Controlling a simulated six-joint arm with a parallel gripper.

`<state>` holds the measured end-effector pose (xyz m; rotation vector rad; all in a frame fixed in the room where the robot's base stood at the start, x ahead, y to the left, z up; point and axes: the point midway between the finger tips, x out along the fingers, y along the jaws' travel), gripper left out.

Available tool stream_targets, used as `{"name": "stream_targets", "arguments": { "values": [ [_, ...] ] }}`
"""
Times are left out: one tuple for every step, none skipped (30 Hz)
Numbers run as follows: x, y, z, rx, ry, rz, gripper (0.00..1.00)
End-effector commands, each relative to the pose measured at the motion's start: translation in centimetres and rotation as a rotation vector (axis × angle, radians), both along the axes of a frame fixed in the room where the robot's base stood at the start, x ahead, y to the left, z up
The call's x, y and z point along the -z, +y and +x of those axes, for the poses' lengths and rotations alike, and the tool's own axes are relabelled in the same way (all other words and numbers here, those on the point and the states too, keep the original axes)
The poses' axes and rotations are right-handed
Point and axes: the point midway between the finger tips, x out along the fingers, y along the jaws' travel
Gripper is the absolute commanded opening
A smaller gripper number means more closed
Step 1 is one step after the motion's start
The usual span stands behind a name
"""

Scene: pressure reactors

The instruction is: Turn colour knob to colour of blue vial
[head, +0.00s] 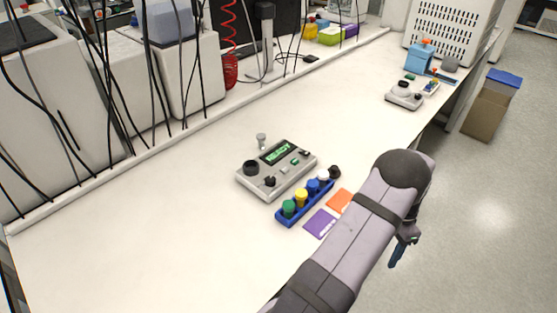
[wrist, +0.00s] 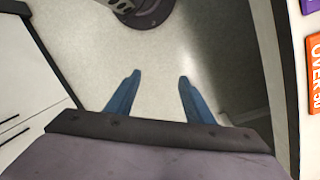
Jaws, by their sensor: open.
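A grey control box (head: 249,188) with a lit green display (head: 278,152) stands on the bench in the head view. It has a large black knob (head: 251,168) at its left and a smaller dark knob (head: 269,181) at its front; I cannot tell their settings. A blue rack (head: 306,209) in front of it holds several vials in a row. The blue vial (head: 313,186) stands upright between the yellow vial (head: 301,197) and a white-topped one. My gripper (wrist: 157,80) is open and empty, over the floor beyond the bench edge, well away from the box.
A purple card (head: 321,223) and an orange card (head: 340,201) lie beside the rack, near my arm. A small grey vial (head: 261,140) stands behind the box. The bench left of the box is clear.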

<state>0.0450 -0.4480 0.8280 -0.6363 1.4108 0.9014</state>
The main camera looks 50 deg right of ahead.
Motion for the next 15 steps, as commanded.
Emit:
{"name": "stream_targets", "arguments": {
  "values": [
    [-2.9,-0.3,0.5,0.048,-0.01,-0.011,0.48],
    [-4.0,-0.4,0.9,0.078,-0.017,-0.014,0.48],
    [-5.3,-0.6,1.5,0.117,-0.026,-0.02,0.48],
    [-6.4,-0.8,1.9,0.148,-0.034,-0.024,0.48],
    [-7.4,-0.9,2.5,0.178,-0.042,-0.027,0.48],
    [-8.9,-1.1,3.5,0.22,-0.055,-0.033,0.48],
    [-10.0,-1.3,4.4,0.253,-0.067,-0.038,0.48],
    [-11.3,-1.4,5.9,0.29,-0.083,-0.042,0.48],
    [-12.3,-1.5,8.0,0.332,-0.103,-0.044,0.48],
    [-12.6,-1.4,9.8,0.36,-0.118,-0.044,0.48],
    [-12.8,-1.3,11.6,0.382,-0.133,-0.043,0.48],
    [-13.0,-1.1,14.0,0.408,-0.152,-0.041,0.48],
    [-13.1,-0.9,15.7,0.424,-0.165,-0.039,0.48],
    [-13.3,-0.6,17.5,0.441,-0.179,-0.036,0.48],
    [-13.7,-0.2,19.9,0.464,-0.198,-0.031,0.48]
  ]
}}
